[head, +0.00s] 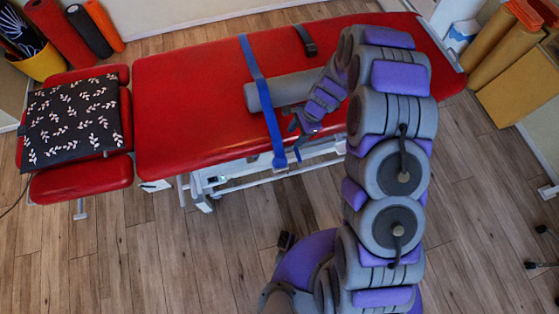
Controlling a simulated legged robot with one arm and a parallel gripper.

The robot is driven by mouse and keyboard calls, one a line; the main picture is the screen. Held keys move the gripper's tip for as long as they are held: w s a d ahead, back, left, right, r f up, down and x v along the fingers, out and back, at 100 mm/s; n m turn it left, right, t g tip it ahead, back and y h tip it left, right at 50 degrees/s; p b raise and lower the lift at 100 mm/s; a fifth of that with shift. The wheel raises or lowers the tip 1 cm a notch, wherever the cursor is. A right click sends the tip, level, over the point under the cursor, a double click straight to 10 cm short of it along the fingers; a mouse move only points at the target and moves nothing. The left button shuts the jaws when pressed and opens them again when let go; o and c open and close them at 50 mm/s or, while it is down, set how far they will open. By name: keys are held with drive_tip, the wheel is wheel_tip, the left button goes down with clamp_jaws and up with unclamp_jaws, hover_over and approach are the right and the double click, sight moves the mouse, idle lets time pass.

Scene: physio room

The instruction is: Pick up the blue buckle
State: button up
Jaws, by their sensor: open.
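A blue strap (256,75) lies across the red treatment table (190,90) and over a grey roll. Its lower end hangs down over the near edge of the table, where a blue piece that looks like the buckle (279,161) shows. It is too small to make out in detail. My gripper (293,124) is at the near edge of the table, just right of the strap and above its hanging end. It is open and looks empty. Whether it touches the strap I cannot tell. My arm hides part of the table's right side.
The grey roll (262,97) lies on the table beside my gripper. A black strap (305,40) lies at the far edge. A patterned dark cushion (72,120) rests on the headrest. The table's white frame (205,183) stands below.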

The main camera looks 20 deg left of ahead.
drive_tip(key=b, duration=0.3)
approach(280, 159)
drive_tip(key=x, duration=0.5)
drive_tip(key=shift+s+a+r, duration=0.1)
drive_tip(key=shift+s+a, duration=0.1)
drive_tip(key=shift+a, duration=0.05)
drive_tip(key=shift+d+b+x, duration=0.15)
drive_tip(key=shift+b+x, duration=0.35)
drive_tip(key=shift+x, duration=0.85)
drive_tip(key=shift+d+b+x, duration=0.1)
drive_tip(key=shift+b+x, duration=0.4)
drive_tip(key=shift+x, duration=0.85)
drive_tip(key=shift+w, duration=0.15)
drive_tip(key=c, duration=0.9)
